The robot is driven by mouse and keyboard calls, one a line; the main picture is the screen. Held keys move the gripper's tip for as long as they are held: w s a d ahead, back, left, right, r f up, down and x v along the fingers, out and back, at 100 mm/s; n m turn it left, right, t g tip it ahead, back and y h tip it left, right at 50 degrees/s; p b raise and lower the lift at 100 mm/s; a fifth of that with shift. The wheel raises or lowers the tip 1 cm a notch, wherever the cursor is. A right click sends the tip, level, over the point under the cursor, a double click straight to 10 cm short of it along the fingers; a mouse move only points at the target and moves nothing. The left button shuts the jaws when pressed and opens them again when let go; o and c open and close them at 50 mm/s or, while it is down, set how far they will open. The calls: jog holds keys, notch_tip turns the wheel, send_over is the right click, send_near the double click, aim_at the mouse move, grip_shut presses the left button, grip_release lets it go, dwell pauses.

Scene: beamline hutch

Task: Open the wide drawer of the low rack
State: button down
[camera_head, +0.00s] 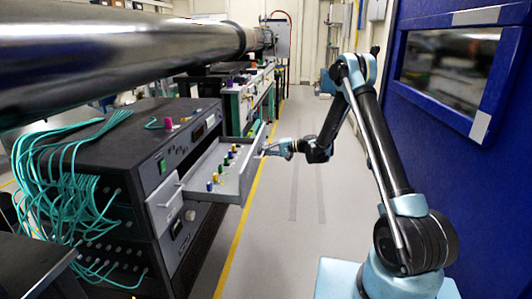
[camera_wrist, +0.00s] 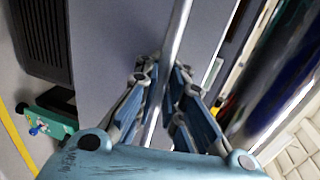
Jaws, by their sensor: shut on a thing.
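The low rack (camera_head: 100,128) is a dark equipment cabinet at the left of the head view. Its wide grey drawer (camera_head: 251,168) stands pulled out to the right, with several small coloured items inside. My gripper (camera_head: 268,150) is at the drawer's outer front, its fingers around the handle. In the wrist view, the gripper (camera_wrist: 165,95) has its blue fingers on either side of a shiny metal bar handle (camera_wrist: 179,35), with the grey drawer front (camera_wrist: 110,50) behind it. The fingers hide part of the bar.
A large steel pipe (camera_head: 120,48) runs above the rack. Teal cables (camera_head: 55,160) hang at its left. A blue wall with a window (camera_head: 440,125) stands at the right. Clear grey floor (camera_head: 290,230) with a yellow line lies between.

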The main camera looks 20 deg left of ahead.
jog(key=c, duration=2)
grip_release()
jog(key=shift+w, duration=0.15)
jog(key=shift+o, duration=0.2)
jog(key=shift+d, duration=0.15)
jog(key=v, duration=1.1)
jog(key=shift+d, duration=0.45)
